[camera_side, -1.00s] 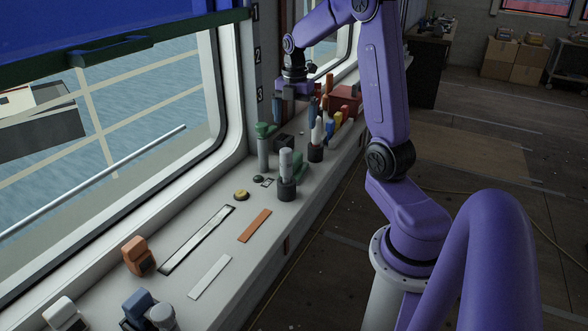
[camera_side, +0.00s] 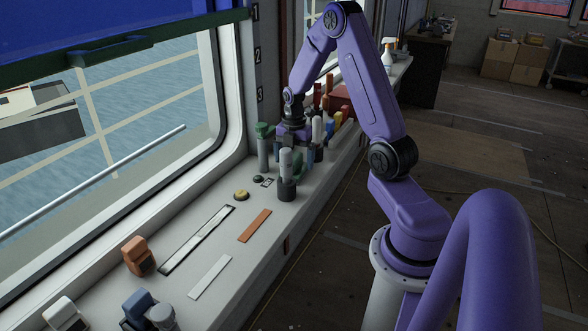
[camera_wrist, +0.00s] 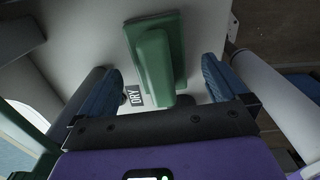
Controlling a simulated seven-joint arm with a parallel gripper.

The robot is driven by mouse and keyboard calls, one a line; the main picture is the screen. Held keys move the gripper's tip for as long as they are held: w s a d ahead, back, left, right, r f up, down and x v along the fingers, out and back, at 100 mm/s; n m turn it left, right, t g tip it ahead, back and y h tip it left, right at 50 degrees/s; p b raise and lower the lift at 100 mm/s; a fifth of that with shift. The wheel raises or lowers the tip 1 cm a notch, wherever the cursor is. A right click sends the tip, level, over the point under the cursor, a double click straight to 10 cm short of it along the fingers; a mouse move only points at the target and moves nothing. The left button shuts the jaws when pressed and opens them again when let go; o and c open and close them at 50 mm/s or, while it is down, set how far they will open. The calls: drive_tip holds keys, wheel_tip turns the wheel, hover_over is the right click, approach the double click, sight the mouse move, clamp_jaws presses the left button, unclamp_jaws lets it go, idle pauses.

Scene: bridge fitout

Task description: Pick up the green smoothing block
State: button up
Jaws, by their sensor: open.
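The green smoothing block (camera_wrist: 150,50) lies on the pale sill in the wrist view, a flat green plate with a raised green grip along it. In the side view a bit of it (camera_side: 297,160) shows behind a white-topped tool. My gripper (camera_wrist: 163,72) is open, with one blue finger on either side of the block's near end. Gaps show between each finger and the block. In the side view my gripper (camera_side: 292,147) is low over the sill, partly hidden by tools. A small DRY label (camera_wrist: 134,95) lies beside the block.
A grey cylinder with a green top (camera_side: 263,148) stands left of my gripper, and a white-topped tool in a dark cup (camera_side: 286,178) stands in front. Several coloured tools crowd behind. Nearer, a yellow-topped puck (camera_side: 241,194) and flat strips (camera_side: 254,226) lie on the sill.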

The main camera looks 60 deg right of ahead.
sight(294, 157)
drive_tip(key=shift+f, duration=1.4)
drive_tip(key=c, duration=1.2)
drive_tip(key=shift+r, duration=0.15)
wheel_tip(294, 157, up, 10)
drive_tip(key=shift+f, duration=0.1)
